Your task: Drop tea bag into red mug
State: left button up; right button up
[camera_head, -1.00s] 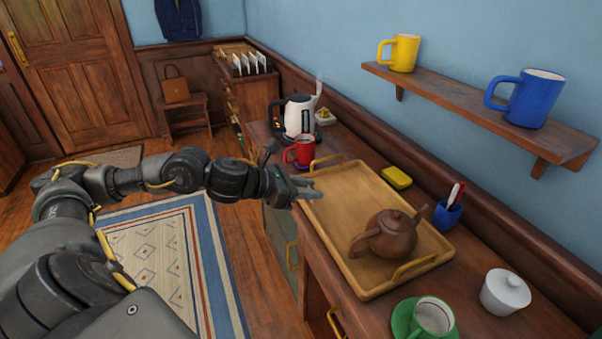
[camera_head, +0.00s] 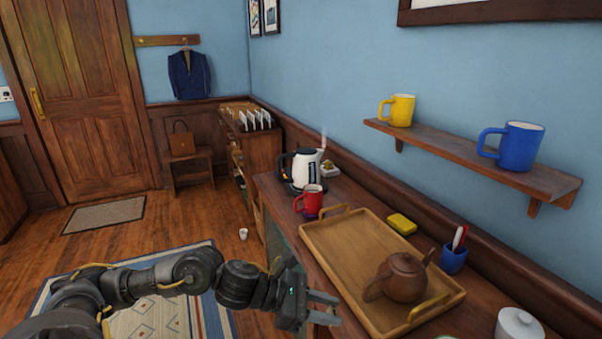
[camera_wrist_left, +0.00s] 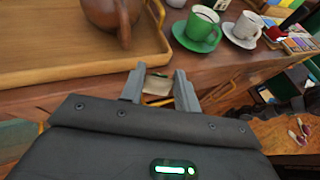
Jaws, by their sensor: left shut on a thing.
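The red mug (camera_head: 313,196) stands upright on the counter, in front of the kettle and just past the tray's far end. My left gripper (camera_head: 326,308) is at the counter's front edge, beside the tray and nearer to me than the mug. In the left wrist view a small pale beige thing, which looks like the tea bag (camera_wrist_left: 157,88), is between the fingers of my left gripper (camera_wrist_left: 159,83), shut on it. The mug's inside is hard to make out. My right gripper is not in view.
A wooden tray (camera_head: 333,251) with a brown teapot (camera_head: 402,279) lies on the counter. A steaming kettle (camera_head: 305,169) stands behind the mug. A yellow sponge (camera_head: 402,224) and blue pen cup (camera_head: 454,260) line the wall side. A green cup (camera_wrist_left: 201,25) stands near the tray.

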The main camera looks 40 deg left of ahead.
aim_at(314, 209)
jog(key=k, duration=1.05)
jog(key=u, duration=0.5)
jog(key=i, duration=0.6)
jog(key=u, duration=0.7)
jog(key=i, duration=0.7)
jog(key=z, duration=0.6)
jog(key=i, duration=0.7)
jog(key=z, duration=0.6)
